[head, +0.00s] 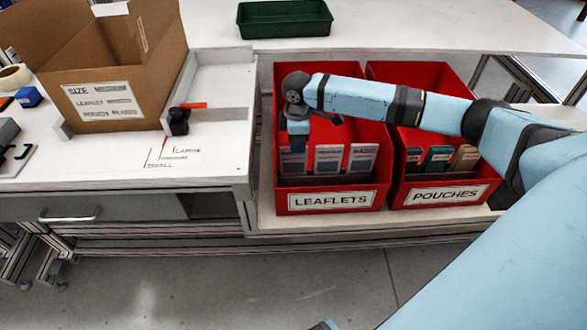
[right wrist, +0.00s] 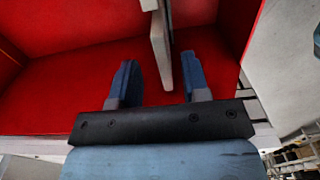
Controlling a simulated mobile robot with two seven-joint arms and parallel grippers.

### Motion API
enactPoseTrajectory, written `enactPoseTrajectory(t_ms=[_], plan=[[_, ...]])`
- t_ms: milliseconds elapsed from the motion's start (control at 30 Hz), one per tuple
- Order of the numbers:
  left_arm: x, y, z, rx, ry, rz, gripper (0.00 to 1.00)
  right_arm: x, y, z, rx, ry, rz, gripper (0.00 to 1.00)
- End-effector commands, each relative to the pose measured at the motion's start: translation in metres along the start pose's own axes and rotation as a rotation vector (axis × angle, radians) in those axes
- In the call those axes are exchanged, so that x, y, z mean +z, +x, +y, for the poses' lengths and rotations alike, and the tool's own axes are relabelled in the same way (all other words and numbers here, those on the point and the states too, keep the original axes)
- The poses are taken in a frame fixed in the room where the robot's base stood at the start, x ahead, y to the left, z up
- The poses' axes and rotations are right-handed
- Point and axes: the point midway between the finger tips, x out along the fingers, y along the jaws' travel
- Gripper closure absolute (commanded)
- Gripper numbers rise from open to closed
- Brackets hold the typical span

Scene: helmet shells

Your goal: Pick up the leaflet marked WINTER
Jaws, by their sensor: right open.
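The red bin labelled LEAFLETS (head: 330,200) holds upright pale leaflets with small printed headers: a left one (head: 292,165), a middle one (head: 328,159) and a right one (head: 363,158). The headers are too small to read surely, so I cannot tell which is WINTER. My right gripper (head: 297,140) points down into the bin at the left leaflet and hides its upper part. In the right wrist view, my right gripper (right wrist: 158,82) is open, with a thin pale upright edge (right wrist: 160,50) between and beyond its two fingers. My left gripper is out of view.
A red bin labelled POUCHES (head: 440,197) stands right of the leaflets, under my right arm. A cardboard box (head: 110,75) stands on the white bench at left. A green tray (head: 285,18) lies at the back. The bin walls are close around my gripper.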

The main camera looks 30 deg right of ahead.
Motion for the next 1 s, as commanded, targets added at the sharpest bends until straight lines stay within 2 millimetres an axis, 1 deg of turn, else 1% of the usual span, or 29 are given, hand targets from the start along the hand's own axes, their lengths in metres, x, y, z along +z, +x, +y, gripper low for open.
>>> enactPoseTrajectory(t_ms=[167,300,400,567,600,667,700,733,767,1000], plan=[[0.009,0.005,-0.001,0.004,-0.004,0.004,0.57,0.003,0.028,-0.003,-0.001,0.000,-0.002,0.57],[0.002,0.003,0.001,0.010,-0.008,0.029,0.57,0.003,0.046,-0.003,-0.001,0.000,-0.001,0.57],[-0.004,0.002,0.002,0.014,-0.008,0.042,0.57,0.003,0.049,-0.003,0.000,0.000,-0.001,0.57],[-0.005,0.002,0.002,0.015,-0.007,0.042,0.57,0.003,0.048,-0.003,0.000,0.000,-0.001,0.57],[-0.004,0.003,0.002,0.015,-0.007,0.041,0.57,0.003,0.048,-0.003,0.000,0.000,-0.001,0.67],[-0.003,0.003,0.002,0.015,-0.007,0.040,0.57,0.003,0.048,-0.003,0.000,0.000,-0.001,0.80],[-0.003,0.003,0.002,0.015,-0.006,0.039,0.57,0.003,0.048,-0.003,0.000,0.000,-0.001,0.90],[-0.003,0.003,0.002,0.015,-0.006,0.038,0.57,0.003,0.048,-0.003,0.000,0.000,-0.001,0.96],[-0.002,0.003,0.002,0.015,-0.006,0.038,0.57,0.003,0.048,-0.003,0.000,0.000,-0.001,1.00],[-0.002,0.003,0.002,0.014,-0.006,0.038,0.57,0.003,0.048,-0.003,0.000,0.000,-0.001,1.00]])
